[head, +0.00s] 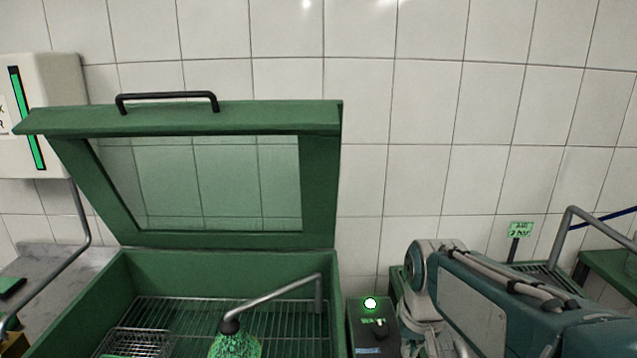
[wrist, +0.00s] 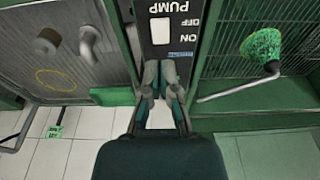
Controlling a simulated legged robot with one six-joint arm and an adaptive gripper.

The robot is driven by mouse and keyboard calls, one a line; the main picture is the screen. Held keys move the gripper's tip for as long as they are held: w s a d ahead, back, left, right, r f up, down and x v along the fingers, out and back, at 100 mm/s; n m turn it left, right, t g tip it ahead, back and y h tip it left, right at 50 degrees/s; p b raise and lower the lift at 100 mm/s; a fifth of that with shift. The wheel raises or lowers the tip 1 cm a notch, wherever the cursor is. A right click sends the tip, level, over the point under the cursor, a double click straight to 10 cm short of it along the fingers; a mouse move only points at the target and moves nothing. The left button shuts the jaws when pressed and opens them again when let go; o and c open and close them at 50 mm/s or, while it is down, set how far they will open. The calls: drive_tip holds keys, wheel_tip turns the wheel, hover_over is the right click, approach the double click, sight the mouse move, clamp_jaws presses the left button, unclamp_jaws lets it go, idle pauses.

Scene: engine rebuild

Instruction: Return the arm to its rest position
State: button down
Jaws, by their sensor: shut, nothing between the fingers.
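My arm (head: 480,305), teal and grey, reaches in from the lower right in the head view. My gripper (wrist: 161,82) shows in the wrist view with its two fingers shut and nothing held. It points toward the black pump box (wrist: 162,55), which has a pale rocker switch marked ON and OFF. I cannot tell whether the fingertips touch the box. In the head view the pump box (head: 371,335) stands left of my arm, with a bright light on top. My fingers are mostly hidden there.
A green wash cabinet (head: 200,240) with a raised glazed lid stands at left; a bent pipe (head: 280,291) inside ends in a green speckled cone (head: 236,345). At right are a signed rack (head: 538,268) and grey rail (head: 563,232). A tiled wall (head: 420,120) closes the back.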

drive_tip(key=s+r+t, duration=0.1)
drive_tip(key=s+t, duration=0.2)
drive_tip(key=s, duration=1)
drive_tip(key=shift+s+r+t, duration=0.25)
drive_tip(key=shift+r+t, duration=0.05)
drive_tip(key=shift+r, duration=0.1)
